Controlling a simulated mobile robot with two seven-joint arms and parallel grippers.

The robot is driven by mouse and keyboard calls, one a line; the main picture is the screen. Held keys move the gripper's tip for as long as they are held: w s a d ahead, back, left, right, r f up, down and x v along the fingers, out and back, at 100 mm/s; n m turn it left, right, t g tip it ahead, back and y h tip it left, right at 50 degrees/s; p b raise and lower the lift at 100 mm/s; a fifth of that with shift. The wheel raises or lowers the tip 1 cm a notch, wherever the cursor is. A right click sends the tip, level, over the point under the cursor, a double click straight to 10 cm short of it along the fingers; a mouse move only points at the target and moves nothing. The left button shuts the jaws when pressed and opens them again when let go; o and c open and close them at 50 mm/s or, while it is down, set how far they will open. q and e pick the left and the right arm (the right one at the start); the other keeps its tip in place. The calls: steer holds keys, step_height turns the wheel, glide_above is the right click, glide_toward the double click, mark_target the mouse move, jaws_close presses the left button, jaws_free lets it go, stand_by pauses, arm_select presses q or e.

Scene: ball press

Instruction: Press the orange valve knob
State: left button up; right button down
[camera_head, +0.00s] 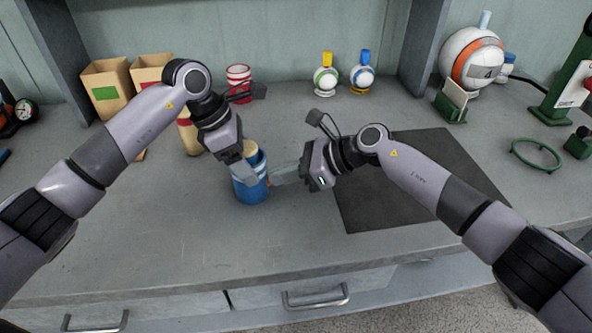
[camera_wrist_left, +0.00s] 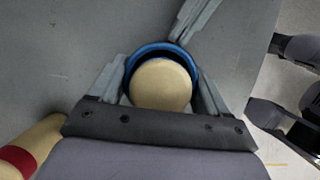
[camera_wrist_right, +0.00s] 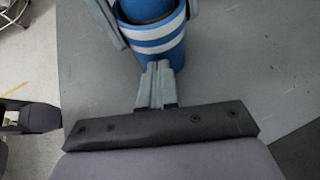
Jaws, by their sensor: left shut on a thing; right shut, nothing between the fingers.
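I cannot make out a knob that is clearly orange. A small green-banded ball (camera_head: 326,80) has a yellow-orange knob (camera_head: 327,58) on top, at the back. My left gripper (camera_head: 251,174) is shut around a blue cup with white stripes (camera_head: 250,190), which also shows in the right wrist view (camera_wrist_right: 165,45). A tan round-topped piece (camera_wrist_left: 160,85) sits inside the cup. The left fingers flank the cup in the left wrist view. My right gripper (camera_head: 275,177) is shut and empty, its tips close against the cup's side (camera_wrist_right: 157,68); contact is unclear.
A blue-knobbed ball (camera_head: 362,78) stands beside the green-banded one. A large white-orange ball (camera_head: 470,58) with a pale blue knob is at back right. A red-striped cup (camera_head: 239,76), tan boxes (camera_head: 106,88) and a dark mat (camera_head: 400,205) are around. The front counter is clear.

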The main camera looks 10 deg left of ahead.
arm_select(q)
steer(key=shift+d, duration=0.1)
arm_select(e)
steer(key=d, duration=0.4)
steer(key=shift+d+r, duration=0.2)
steer(key=shift+d, duration=0.2)
steer(key=v, duration=0.9)
arm_select(q)
steer(key=o, duration=1)
steer(key=shift+o, duration=0.2)
steer(key=shift+r, duration=0.1)
